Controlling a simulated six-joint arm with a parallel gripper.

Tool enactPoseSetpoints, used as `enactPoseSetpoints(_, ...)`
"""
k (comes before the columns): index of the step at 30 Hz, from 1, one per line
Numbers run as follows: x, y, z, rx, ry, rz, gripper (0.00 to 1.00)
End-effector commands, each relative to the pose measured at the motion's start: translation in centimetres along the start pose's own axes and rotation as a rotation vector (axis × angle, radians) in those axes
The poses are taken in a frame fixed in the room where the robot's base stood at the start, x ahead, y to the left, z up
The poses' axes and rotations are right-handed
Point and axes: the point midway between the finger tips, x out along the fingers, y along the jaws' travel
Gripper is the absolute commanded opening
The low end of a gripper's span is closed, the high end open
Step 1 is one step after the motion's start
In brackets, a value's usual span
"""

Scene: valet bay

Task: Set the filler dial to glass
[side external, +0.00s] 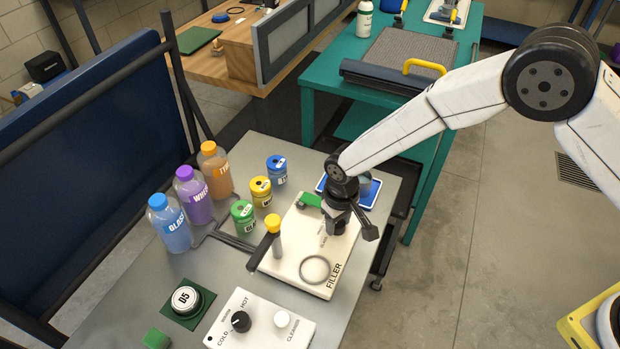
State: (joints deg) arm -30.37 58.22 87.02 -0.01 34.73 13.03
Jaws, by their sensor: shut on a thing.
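The white filler (305,238) stands on the grey bench with the word FILLER along its front right edge. It has a yellow-topped post with a dark handle, a grey ring on its top and a green part at the back. My dark gripper (337,229) points down at the filler's right side and is shut at its top surface. The filler dial is hidden by the gripper, which appears shut on it. Small printed marks lie just left of the fingers, too small to read. The dial's setting cannot be seen.
Blue (171,229), purple (195,199) and orange (215,173) bottles stand at left. Green (243,217), yellow (261,192) and blue (277,172) canisters stand left of the filler. A cleaner box (261,322) with two knobs is in front. A blue tray (366,196) lies behind the gripper.

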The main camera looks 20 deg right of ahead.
Motion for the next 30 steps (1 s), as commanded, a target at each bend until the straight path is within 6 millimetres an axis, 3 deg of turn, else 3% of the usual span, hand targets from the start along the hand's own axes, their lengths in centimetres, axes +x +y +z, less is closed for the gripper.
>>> enactPoseSetpoints(21, 0.03, -0.01, 0.06, -0.665, -0.002, 0.0, 0.0)
enactPoseSetpoints(30, 0.04, 0.01, 0.07, -0.84, -0.002, -0.001, 0.0)
